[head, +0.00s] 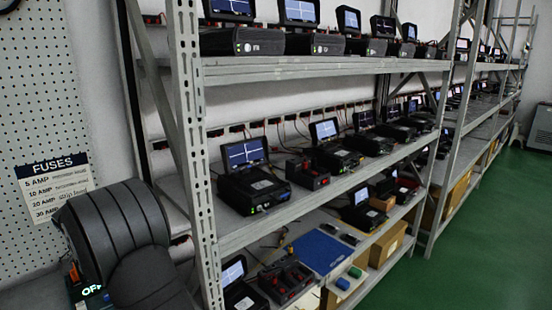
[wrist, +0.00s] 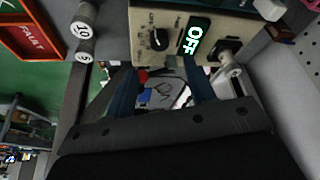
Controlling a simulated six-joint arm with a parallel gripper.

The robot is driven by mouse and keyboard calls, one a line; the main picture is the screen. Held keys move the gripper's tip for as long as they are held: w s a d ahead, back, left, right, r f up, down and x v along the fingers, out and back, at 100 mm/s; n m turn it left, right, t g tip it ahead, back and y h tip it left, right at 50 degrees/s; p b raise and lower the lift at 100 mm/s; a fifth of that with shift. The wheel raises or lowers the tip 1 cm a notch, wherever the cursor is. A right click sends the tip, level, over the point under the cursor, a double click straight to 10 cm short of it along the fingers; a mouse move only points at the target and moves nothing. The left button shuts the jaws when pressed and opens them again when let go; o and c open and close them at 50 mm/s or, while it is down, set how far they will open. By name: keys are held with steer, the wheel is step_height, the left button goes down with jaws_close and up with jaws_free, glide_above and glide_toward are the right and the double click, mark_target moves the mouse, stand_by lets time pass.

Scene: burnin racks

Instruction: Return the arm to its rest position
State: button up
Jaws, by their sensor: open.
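My arm (head: 125,240) is the dark ribbed shape at the lower left of the head view, in front of the pegboard and the rack's near end. Its gripper is hidden there. In the wrist view my gripper (wrist: 162,92) shows as two dark blue fingers, apart, with nothing held between them. The fingers point toward a beige panel (wrist: 150,22) with a black rotary knob (wrist: 158,40) and a lit green OFF display (wrist: 194,40). Whether the fingertips touch the panel cannot be told.
A metal rack (head: 300,68) with several black units and small screens runs to the right. A blue mat (head: 318,252) lies on the lower shelf. A FUSES sign (head: 55,185) hangs on the pegboard (head: 40,90). A red FAULT tray (wrist: 32,45) is at upper left. Green floor (head: 490,240) is clear.

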steer(key=x, duration=0.8)
steer(key=shift+w+f, duration=0.15)
steer(key=shift+f, duration=0.05)
steer(key=shift+r, duration=0.1)
steer(key=v, duration=1.7)
steer(key=x, duration=1.7)
steer(key=shift+d+f, duration=0.1)
steer(key=shift+f, duration=0.15)
steer(key=shift+r+n+y, duration=0.2)
steer(key=shift+n+y, duration=0.1)
steer(key=shift+n, duration=0.5)
steer(key=n+y, duration=0.1)
steer(key=n, duration=0.2)
steer(key=n+y, duration=0.1)
steer(key=n, duration=0.2)
steer(key=shift+d+n+y, duration=0.2)
steer(key=shift+n+y, duration=0.1)
steer(key=shift+n, duration=0.1)
steer(key=shift+d+n+g+y, duration=0.1)
steer(key=shift+n+g+y, duration=0.4)
steer(key=shift+n, duration=1.5)
steer(key=shift+w+n+g+y, duration=0.15)
steer(key=shift+n+y, duration=0.25)
steer(key=shift+n, duration=0.65)
steer(key=shift+s+n+g+y, duration=0.15)
steer(key=shift+n+y, duration=0.25)
steer(key=shift+n, duration=0.65)
